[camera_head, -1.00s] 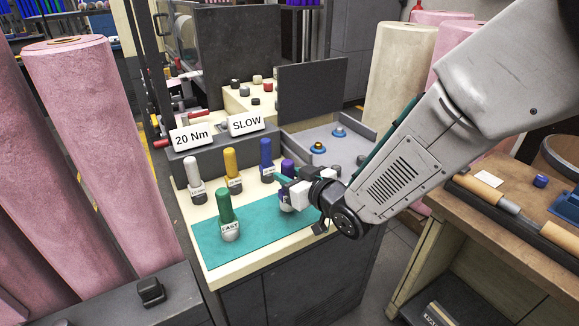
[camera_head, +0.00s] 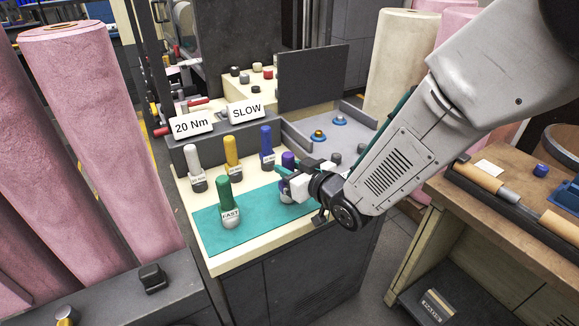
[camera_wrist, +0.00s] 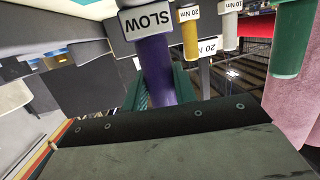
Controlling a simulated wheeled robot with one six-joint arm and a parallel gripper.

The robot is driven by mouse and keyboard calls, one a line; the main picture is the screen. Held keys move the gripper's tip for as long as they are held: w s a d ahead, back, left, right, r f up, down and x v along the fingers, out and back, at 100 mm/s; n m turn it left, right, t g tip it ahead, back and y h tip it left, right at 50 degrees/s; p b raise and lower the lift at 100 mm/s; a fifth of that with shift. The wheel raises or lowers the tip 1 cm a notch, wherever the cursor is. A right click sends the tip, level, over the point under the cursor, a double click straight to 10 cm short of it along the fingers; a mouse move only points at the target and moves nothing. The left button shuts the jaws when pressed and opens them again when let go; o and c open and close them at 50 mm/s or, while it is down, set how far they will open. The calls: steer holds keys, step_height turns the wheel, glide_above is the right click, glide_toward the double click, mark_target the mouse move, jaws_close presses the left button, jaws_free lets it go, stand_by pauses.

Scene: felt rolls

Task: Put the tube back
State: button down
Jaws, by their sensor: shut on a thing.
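The purple tube (camera_head: 288,160) with a grey SLOW label is between the fingers of my gripper (camera_head: 289,182), at the right end of the teal mat (camera_head: 262,222). In the wrist view the purple tube (camera_wrist: 155,75) sits between the dark green fingers of my gripper (camera_wrist: 160,88). Its SLOW label reads upside down there. I cannot tell whether its base touches the mat. The green FAST tube (camera_head: 224,192) stands on the mat. The white (camera_head: 192,160), yellow (camera_head: 230,152) and blue (camera_head: 266,142) tubes stand in a row behind it.
Signs reading 20 Nm (camera_head: 190,124) and SLOW (camera_head: 245,111) stand on the grey ledge behind the row. A grey tray (camera_head: 352,128) with small knobs is at the back right. Pink rolls (camera_head: 95,130) stand at left. A brown bench (camera_head: 500,235) is at right.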

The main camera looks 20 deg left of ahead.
steer(key=shift+f, duration=0.25)
steer(key=c, duration=1)
jaws_free()
steer(key=shift+c, duration=0.2)
steer(key=v, duration=0.7)
steer(key=shift+s+d, duration=0.25)
steer(key=shift+d, duration=0.05)
